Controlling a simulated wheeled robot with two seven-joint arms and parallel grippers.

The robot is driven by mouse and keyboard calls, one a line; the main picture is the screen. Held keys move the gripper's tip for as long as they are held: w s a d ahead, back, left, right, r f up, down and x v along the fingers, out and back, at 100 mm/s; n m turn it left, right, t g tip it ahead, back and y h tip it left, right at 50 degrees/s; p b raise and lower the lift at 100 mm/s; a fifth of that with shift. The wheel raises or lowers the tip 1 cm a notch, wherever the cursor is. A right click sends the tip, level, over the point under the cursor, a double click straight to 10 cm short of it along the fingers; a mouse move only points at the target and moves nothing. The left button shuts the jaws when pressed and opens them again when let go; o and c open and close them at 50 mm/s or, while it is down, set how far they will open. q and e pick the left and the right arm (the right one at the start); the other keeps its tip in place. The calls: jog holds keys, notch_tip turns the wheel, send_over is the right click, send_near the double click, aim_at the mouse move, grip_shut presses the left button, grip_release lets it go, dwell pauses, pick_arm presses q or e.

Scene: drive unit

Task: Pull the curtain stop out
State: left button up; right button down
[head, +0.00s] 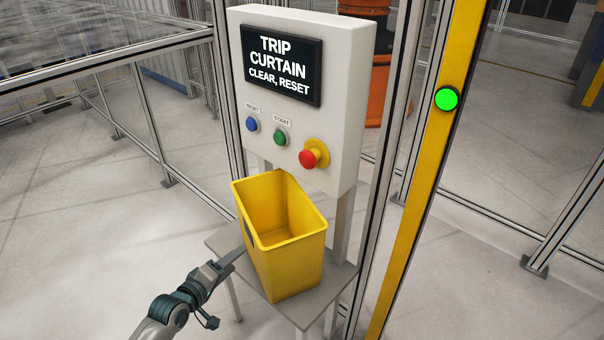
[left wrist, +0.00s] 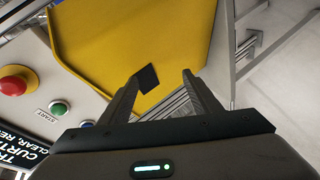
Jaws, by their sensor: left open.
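The red mushroom-shaped stop button (head: 308,158) sits on a yellow collar at the lower right of the white control box (head: 345,110). It also shows at the left edge of the left wrist view (left wrist: 17,80). My left gripper (head: 240,253) is low and left of the button, beside the left side of the yellow bin (head: 300,255). In the left wrist view the left gripper (left wrist: 161,78) has its two fingers apart, with the bin's yellow wall and dark patch behind them. Nothing is held between them. My right gripper is not in view.
The bin stands on a grey stand (head: 262,284) below the box. A blue reset button (head: 252,124), a green start button (head: 280,138) and a display (head: 282,66) reading "TRIP CURTAIN CLEAR, RESET" are on the box. A yellow post (head: 415,215) with a lit green lamp (head: 446,99) stands right.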

pick_arm(q)
jog(key=s+d+r+h, duration=0.1)
jog(key=d+r+h, duration=0.1)
jog(key=r, duration=0.7)
jog(key=s+d+r+t+h, duration=0.1)
jog(key=d+r+h, duration=0.1)
jog(key=r, duration=0.7)
jog(key=d+r+n+h, duration=0.1)
jog(key=d+r, duration=0.3)
jog(key=r, duration=0.5)
jog(key=shift+s+d+r+h, duration=0.15)
jog(key=shift+s+d+h, duration=0.1)
jog(key=shift+s+h, duration=0.2)
jog(key=shift+p, duration=0.3)
jog(key=p, duration=0.5)
send_near(304, 162)
jog(key=x, duration=0.9)
jog(key=shift+w, duration=0.1)
